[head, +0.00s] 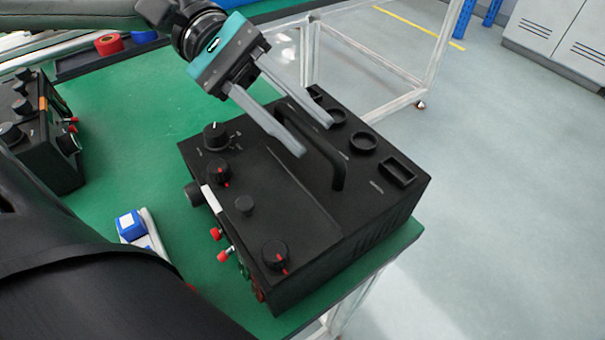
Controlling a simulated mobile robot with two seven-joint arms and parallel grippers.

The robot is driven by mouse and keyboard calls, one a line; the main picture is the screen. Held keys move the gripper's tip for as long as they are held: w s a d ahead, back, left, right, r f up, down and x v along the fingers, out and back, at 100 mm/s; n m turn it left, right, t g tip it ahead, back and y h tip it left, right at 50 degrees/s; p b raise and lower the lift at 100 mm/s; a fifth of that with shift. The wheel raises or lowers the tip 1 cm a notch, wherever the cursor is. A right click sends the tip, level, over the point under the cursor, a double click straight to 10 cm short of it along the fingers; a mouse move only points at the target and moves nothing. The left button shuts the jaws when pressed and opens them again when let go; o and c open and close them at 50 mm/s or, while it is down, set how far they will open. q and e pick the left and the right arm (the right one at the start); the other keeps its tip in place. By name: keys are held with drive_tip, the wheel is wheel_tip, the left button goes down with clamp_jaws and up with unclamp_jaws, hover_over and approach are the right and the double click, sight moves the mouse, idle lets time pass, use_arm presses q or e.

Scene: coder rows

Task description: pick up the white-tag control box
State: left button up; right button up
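The white-tag control box (330,215) is a black box on the green table top, with knobs, red plugs and a dark arched handle (330,163) on top. Its white tag (211,199) is at its left edge. My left gripper (314,138) is above the box, pointing down at the handle. Its two grey fingers are apart, with the handle close by them. I cannot tell whether they touch it. Part of the handle is hidden behind the fingers. My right gripper is not in view.
A second black control box (45,140) with an orange tag stands at the left on the green table (125,100). A blue and white object (138,228) lies between the boxes. Red tape (109,44) is at the back left. The table edge is close to the box's right side.

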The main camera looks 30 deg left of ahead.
use_arm(q)
clamp_jaws()
idle(1.0)
drive_tip(key=shift+r, duration=0.15)
